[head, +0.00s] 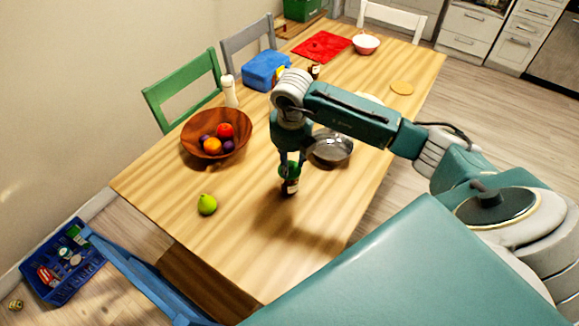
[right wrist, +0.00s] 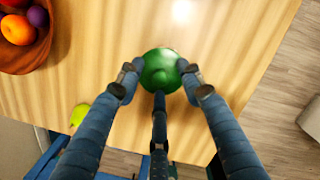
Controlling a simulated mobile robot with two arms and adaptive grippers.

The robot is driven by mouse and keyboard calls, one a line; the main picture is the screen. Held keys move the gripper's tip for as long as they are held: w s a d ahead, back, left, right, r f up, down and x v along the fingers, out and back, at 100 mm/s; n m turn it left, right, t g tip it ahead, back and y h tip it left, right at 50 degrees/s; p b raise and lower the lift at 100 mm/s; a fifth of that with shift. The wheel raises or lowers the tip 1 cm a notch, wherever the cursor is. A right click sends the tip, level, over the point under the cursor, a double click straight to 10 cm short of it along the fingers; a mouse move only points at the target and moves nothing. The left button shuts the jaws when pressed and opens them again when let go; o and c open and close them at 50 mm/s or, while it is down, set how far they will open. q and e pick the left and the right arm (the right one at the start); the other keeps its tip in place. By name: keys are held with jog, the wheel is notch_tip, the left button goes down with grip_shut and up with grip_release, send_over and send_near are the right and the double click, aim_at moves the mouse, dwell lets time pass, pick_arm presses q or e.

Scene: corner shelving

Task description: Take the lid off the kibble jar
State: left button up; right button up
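The kibble jar (head: 290,187), small and dark with a pale label, stands upright on the wooden table. My right gripper (head: 289,163) points straight down over the jar. Its fingertips (right wrist: 160,78) sit against the lid's rim on several sides, closed around it. The lid hides the jar body in the wrist view. I cannot tell whether there is a gap between lid and jar. My left gripper is not in view.
A metal pan (head: 333,150) stands right behind the jar. A wooden fruit bowl (head: 190,148) and a green fruit (head: 207,204) lie to the left. A white bottle (head: 230,92), blue box (head: 262,72) and red cloth (head: 321,46) are farther back. The table's front is clear.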

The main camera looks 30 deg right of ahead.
grip_shut()
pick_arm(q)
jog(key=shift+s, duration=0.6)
pick_arm(e)
jog(key=shift+r, duration=0.1)
